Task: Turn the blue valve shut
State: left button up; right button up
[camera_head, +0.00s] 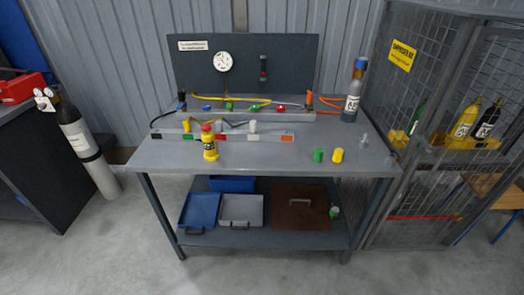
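A small blue valve handle (207,107) sits at the left part of the long rail at the back of the grey workbench (170,155). It is too small to tell which way it is turned. A green handle (229,106) and a red handle (281,107) sit on the same rail to its right. A grey cylinder (351,105) with a blue top (359,66) stands at the bench's back right corner. Neither of my grippers is in view.
A yellow bottle with a red top (210,148) stands in front of the rail's left part. Green (318,155) and yellow (337,155) small cylinders stand front right. Yellow hoses cross the rail. A mesh cage (420,170) borders the right. The bench's front middle is clear.

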aim_at(207, 107)
jog(key=z, duration=1.25)
jog(key=j+z, duration=0.4)
jog(key=k+j+z, duration=0.15)
jog(key=z, duration=0.25)
jog(key=k+j+z, duration=0.15)
jog(key=j+z, duration=0.25)
jog(key=k+j+z, duration=0.2)
jog(key=z, duration=0.2)
jog(key=k+j+z, duration=0.25)
jog(key=z, duration=0.15)
jog(key=k+j+z, duration=0.35)
jog(key=k, duration=0.35)
jog(key=k+z, duration=0.4)
jog(key=k, duration=0.3)
